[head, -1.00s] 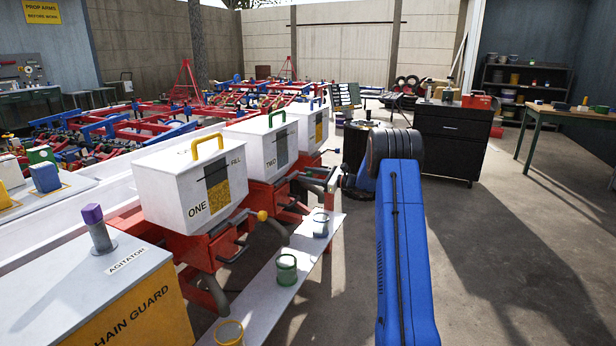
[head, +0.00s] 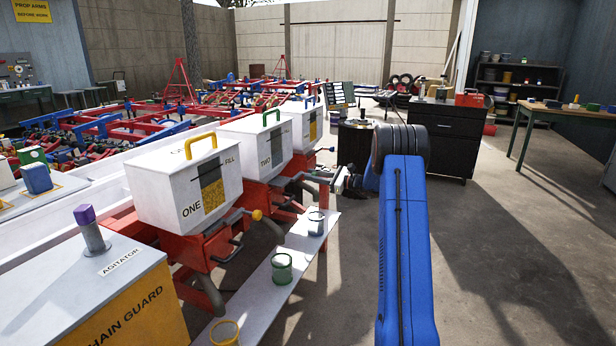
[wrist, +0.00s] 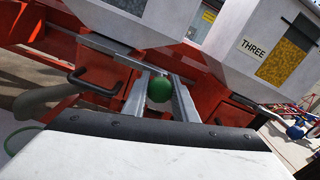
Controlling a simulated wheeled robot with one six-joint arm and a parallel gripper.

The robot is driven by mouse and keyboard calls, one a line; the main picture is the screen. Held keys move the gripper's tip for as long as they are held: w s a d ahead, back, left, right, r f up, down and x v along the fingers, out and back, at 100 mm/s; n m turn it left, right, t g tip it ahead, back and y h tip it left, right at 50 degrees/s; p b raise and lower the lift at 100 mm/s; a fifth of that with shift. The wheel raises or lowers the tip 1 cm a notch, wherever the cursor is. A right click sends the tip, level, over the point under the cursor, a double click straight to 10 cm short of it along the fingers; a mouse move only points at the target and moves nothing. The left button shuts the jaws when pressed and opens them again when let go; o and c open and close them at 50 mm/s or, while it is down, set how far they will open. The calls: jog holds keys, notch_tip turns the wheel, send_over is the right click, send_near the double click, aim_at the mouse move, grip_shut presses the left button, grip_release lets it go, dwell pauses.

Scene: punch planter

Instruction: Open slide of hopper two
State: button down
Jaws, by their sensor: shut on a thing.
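Hopper two (head: 240,148) is a white box with a green handle, standing between hoppers one and three in the head view. In the wrist view, its lower part (wrist: 128,18) shows at the top. My gripper (wrist: 160,82) is shut on a round green knob (wrist: 159,90), which sits between its two grey fingers below hopper two. A grey metal strip (wrist: 112,50) runs under the hopper behind the knob. In the head view my gripper (head: 338,178) is small, to the right of hopper two, and the knob cannot be made out. How far the slide is out is unclear.
Hopper one (head: 165,190) has a yellow knob (head: 257,214) below it. Hopper three (wrist: 235,35) is close right of my gripper in the wrist view. A white shelf board (head: 245,290) with several cups runs below the hoppers. Open floor (head: 500,260) lies to the right.

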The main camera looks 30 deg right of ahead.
jog(key=c, duration=1.4)
grip_release()
jog(key=shift+s+d, duration=0.2)
jog(key=shift+c, duration=0.2)
jog(key=v, duration=1.7)
jog(key=shift+s+d+f, duration=0.1)
jog(key=shift+s+d, duration=0.05)
